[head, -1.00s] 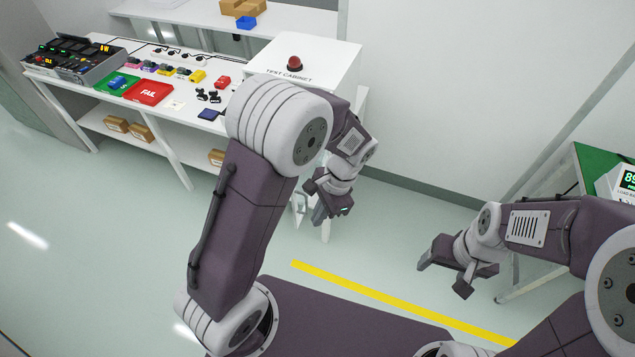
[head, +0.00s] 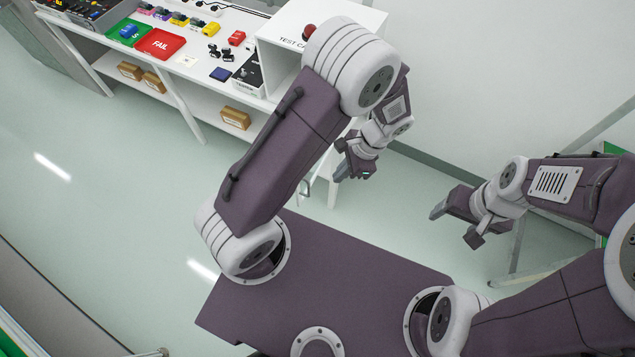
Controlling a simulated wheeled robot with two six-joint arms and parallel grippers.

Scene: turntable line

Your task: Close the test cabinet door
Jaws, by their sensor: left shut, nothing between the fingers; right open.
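The white test cabinet (head: 288,27), with a red button (head: 309,32) on top, stands at the right end of the bench in the head view. My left arm covers much of its front. A shaded opening shows left of the arm. A pale edge with a metal handle (head: 304,188) shows below the arm and may belong to the door; the rest is hidden and I cannot tell its angle. My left gripper (head: 354,172) is shut and empty, right of that handle and apart from it in the picture. My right gripper (head: 455,228) is open and empty, over the floor at right.
The white bench holds a green tray (head: 122,29), a red FAIL tray (head: 160,44) and a black-topped device (head: 249,72) beside the cabinet. Cardboard boxes (head: 235,118) lie on the lower shelf. A green-topped table stands at right. The floor left of my base is clear.

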